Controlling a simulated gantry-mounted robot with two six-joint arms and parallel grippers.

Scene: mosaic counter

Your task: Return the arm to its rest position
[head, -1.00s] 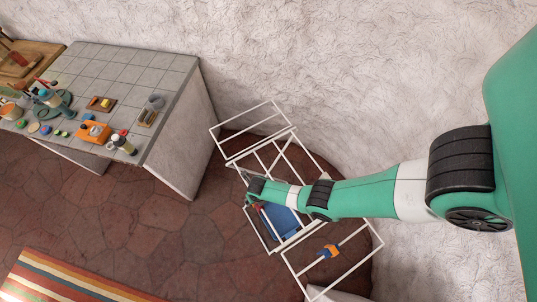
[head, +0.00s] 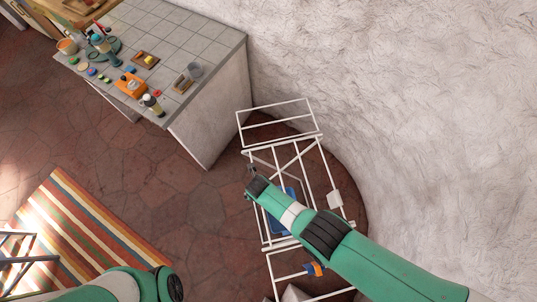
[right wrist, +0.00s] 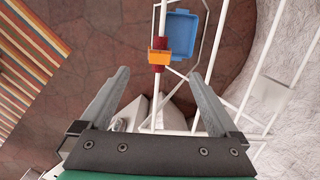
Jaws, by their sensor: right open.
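My right arm reaches in from the lower right of the head view, and its gripper (head: 250,172) is over the white wire rack (head: 279,142). In the right wrist view my right gripper (right wrist: 163,88) has its two fingers wide apart with nothing between them gripped. The rack's white bars (right wrist: 207,47) show beyond the fingers. Part of my left arm (head: 120,285) shows at the bottom left of the head view; its gripper is not visible.
A blue tray (right wrist: 183,36) and an orange clip-like piece (right wrist: 159,57) are at the rack. A tiled counter (head: 205,45) with several small items stands at the upper left. A striped rug (head: 85,235) lies on the clear stone floor. A rough white wall (head: 420,130) is at right.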

